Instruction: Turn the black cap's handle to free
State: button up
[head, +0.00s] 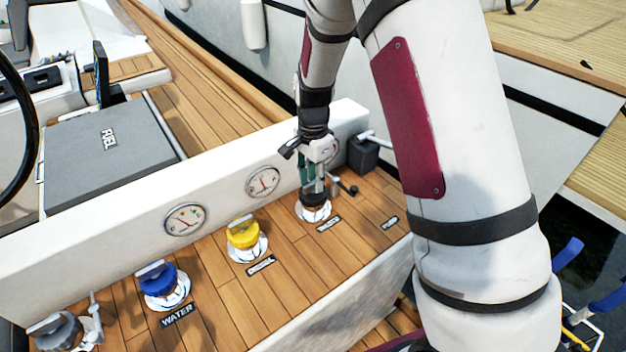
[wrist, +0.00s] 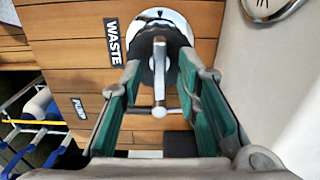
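The black cap (wrist: 159,48) sits in a round chrome deck fitting (wrist: 187,22) beside the WASTE label (wrist: 113,41). In the head view the fitting (head: 313,213) is on the wooden deck, with the cap mostly hidden by my gripper (head: 313,184). My gripper points down over the cap. In the wrist view its two green-padded fingers (wrist: 160,64) stand apart, one on each side of the cap, with gaps showing. A grey bar (wrist: 159,83) shows between the fingers; I cannot tell if it is the cap's handle. No grip on it shows.
A yellow cap (head: 243,234) and a blue cap (head: 158,279) stand in a row to the left. A white wall with gauges (head: 263,182) runs close behind. A black box with a lever (head: 363,155) stands right of my gripper. Open deck lies in front.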

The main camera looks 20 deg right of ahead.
jog(key=shift+f, duration=0.35)
jog(key=shift+c, duration=0.6)
grip_shut()
